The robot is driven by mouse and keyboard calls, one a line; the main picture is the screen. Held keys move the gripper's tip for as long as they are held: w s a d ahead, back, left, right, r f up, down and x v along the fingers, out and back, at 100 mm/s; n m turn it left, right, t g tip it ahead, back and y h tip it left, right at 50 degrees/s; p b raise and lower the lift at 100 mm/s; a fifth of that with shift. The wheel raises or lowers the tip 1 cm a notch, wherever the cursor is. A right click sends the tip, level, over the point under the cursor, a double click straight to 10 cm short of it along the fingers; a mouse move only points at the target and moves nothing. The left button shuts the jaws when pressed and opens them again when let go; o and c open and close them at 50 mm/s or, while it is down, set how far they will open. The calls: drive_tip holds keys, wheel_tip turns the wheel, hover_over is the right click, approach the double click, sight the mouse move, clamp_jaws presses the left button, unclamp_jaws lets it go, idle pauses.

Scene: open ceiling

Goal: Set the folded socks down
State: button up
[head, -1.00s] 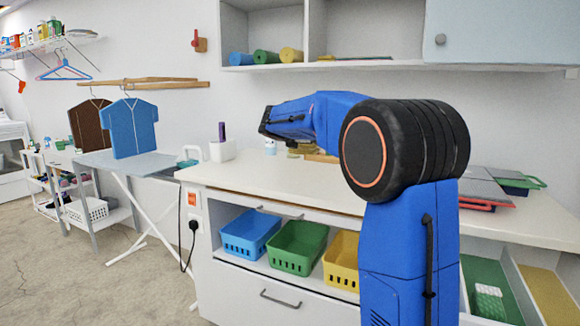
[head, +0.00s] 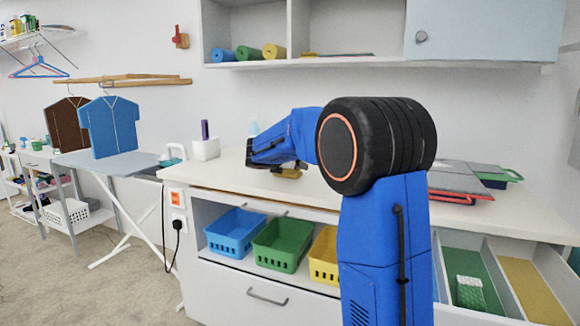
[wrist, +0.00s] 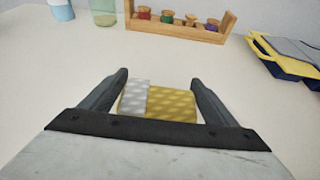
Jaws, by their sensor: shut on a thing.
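The folded socks, a yellow patterned bundle with a pale grey patterned end, show between the fingers of my gripper (wrist: 159,80) in the wrist view (wrist: 172,105). My gripper is shut on them. In the head view a bit of the yellow bundle shows under my gripper (head: 268,165), low over the white counter (head: 225,172). I cannot tell whether the bundle touches the counter. My own arm hides part of the counter behind it.
A wooden rack with several small spools (wrist: 180,25) stands behind the gripper. A yellow and dark blue object (wrist: 278,55) lies to its right. Blue (head: 233,230), green (head: 282,245) and yellow (head: 324,256) baskets sit below the counter. An open divided drawer (head: 490,265) is at right.

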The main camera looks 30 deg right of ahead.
drive_tip(key=shift+f, duration=0.15)
drive_tip(key=o, duration=1)
drive_tip(key=shift+r, duration=0.25)
drive_tip(key=v, duration=1.2)
